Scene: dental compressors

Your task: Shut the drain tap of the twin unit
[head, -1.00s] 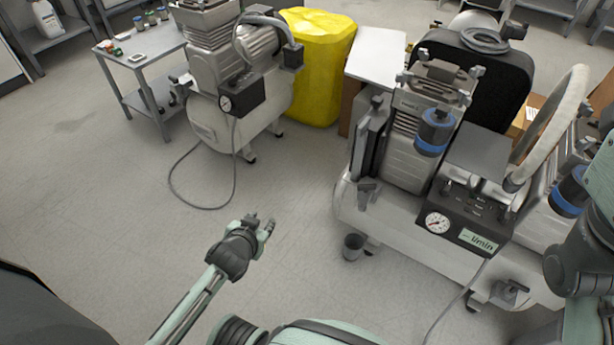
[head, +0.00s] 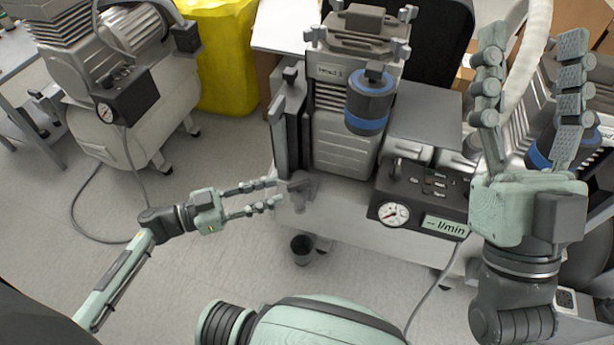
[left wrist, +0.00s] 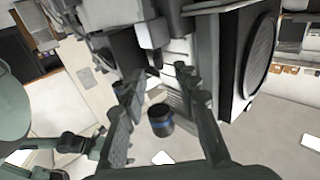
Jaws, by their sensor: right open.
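The twin unit (head: 345,140) is the compressor at the centre right, with a pale tank, a gauge panel and blue-banded cylinders. A small grey fitting (head: 299,184), which looks like the drain tap, sits at the tank's left end. Whether it is open or shut I cannot tell. My left gripper (head: 278,191) is open and empty, its fingertips pointing right, close to this fitting; contact is unclear. In the left wrist view its spread fingers (left wrist: 160,92) show, but the tap is not clearly made out. My right gripper (head: 530,50) is open and empty, raised in front of the unit's right side.
A grey cup (head: 302,248) stands on the floor below the fitting. The gauge panel (head: 415,200) juts from the tank front. Another compressor (head: 120,90) stands at the left, with a yellow bin (head: 228,60) behind it. Floor between the compressors is mostly clear.

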